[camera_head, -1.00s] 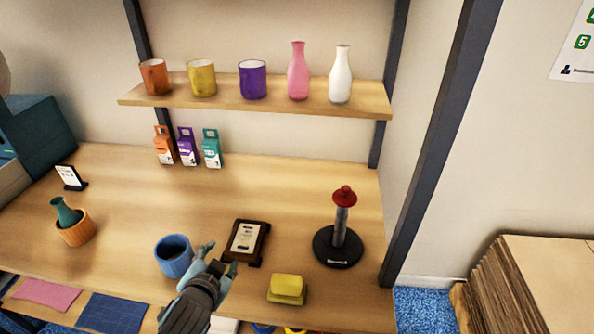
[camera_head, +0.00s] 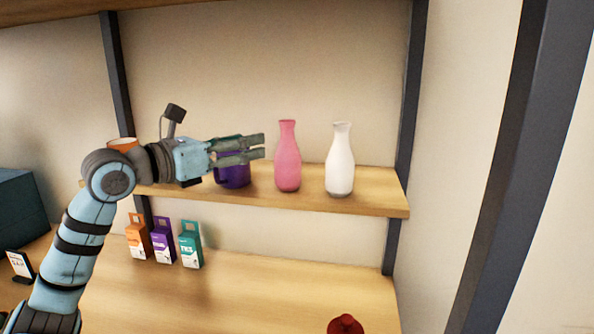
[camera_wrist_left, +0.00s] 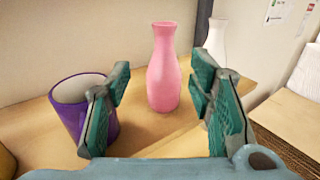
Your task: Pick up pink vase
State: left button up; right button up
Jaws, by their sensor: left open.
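The pink vase (camera_head: 288,158) stands upright on the wooden shelf, between the purple mug and the white vase. In the left wrist view the pink vase (camera_wrist_left: 163,70) shows between the open fingers and beyond their tips. My left gripper (camera_head: 262,147) is open and empty, in front of the purple mug and just left of the pink vase; it also shows in the left wrist view (camera_wrist_left: 162,80). No contact with the vase shows. My right gripper is not in view.
The purple mug (camera_head: 232,176) is partly hidden behind my left gripper. The white vase (camera_head: 340,162) stands close on the right. The shelf (camera_head: 375,199) has an upright post at its right end. Several small boxes (camera_head: 163,240) stand on the table below.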

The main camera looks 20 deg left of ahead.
aim_at(282, 130)
pick_arm(q)
jog(key=w+p, duration=0.1)
jog(key=w+d+r+p, duration=0.2)
jog(key=shift+w+d, duration=0.2)
jog(key=x, duration=0.2)
jog(key=p+x, duration=0.1)
jog(key=x, duration=0.1)
jog(key=f+x, duration=0.1)
jog(key=x, duration=0.1)
jog(key=shift+w+a+p, duration=0.25)
jog(key=shift+w+p, duration=0.05)
jog(key=shift+w, duration=0.2)
jog(key=shift+w+d, duration=0.15)
jog(key=shift+w, duration=0.2)
jog(key=shift+s+d, duration=0.1)
jog(key=shift+r, duration=0.1)
jog(key=shift+c, duration=1)
grip_shut()
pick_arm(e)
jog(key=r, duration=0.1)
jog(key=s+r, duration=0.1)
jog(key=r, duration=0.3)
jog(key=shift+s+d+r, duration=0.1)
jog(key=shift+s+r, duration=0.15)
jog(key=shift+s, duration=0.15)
